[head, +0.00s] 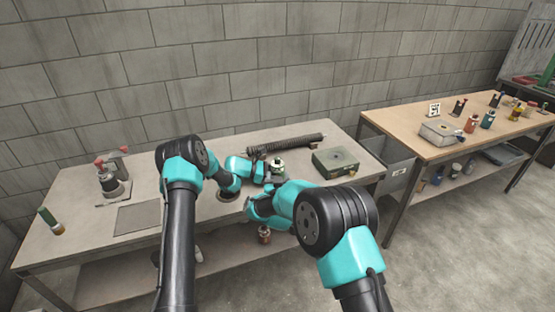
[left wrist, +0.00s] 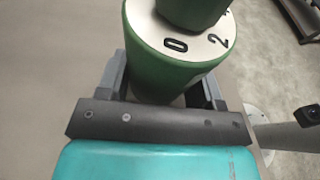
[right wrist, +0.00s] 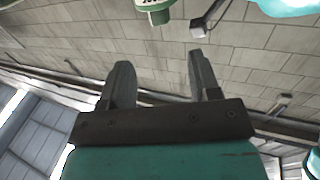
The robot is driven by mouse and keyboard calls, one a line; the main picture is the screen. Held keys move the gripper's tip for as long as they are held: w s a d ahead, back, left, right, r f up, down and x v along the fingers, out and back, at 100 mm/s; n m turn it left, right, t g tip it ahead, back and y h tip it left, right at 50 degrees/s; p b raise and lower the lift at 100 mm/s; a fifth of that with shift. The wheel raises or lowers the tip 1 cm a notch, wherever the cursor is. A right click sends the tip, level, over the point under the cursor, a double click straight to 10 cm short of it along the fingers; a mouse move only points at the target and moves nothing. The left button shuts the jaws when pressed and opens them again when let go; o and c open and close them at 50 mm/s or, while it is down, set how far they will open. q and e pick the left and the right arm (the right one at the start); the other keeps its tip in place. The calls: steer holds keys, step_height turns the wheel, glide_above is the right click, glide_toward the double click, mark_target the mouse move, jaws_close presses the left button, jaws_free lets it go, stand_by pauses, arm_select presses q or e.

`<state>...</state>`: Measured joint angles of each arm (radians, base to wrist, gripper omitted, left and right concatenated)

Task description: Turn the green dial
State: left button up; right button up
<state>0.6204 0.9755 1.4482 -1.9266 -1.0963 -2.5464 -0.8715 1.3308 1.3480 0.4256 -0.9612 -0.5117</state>
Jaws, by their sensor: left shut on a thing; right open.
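The green dial (left wrist: 150,60) is a green cylinder with a pale face marked with black 0 and 2 and a narrower green knob on top. My left gripper (left wrist: 165,85) is shut on its wider green body, one finger on each side. In the head view the dial (head: 278,166) is small, just right of my left gripper (head: 262,169), above the table. My right gripper (right wrist: 157,75) is open and empty; the dial's end (right wrist: 153,12) shows beyond its fingers at the top. In the head view my right gripper (head: 262,205) is partly hidden near the table's front edge.
A dark ribbed tube (head: 295,144) lies at the back of the grey table (head: 85,235). A green box (head: 335,160) stands at the right end. A red-handled device (head: 112,180) and a green-topped cylinder (head: 50,220) stand left. A wooden table (head: 400,122) holds several small objects.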

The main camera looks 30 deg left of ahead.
mark_target(278, 161)
steer(key=shift+x, duration=5.95)
steer(key=shift+c, duration=0.2)
steer(key=c, duration=0.9)
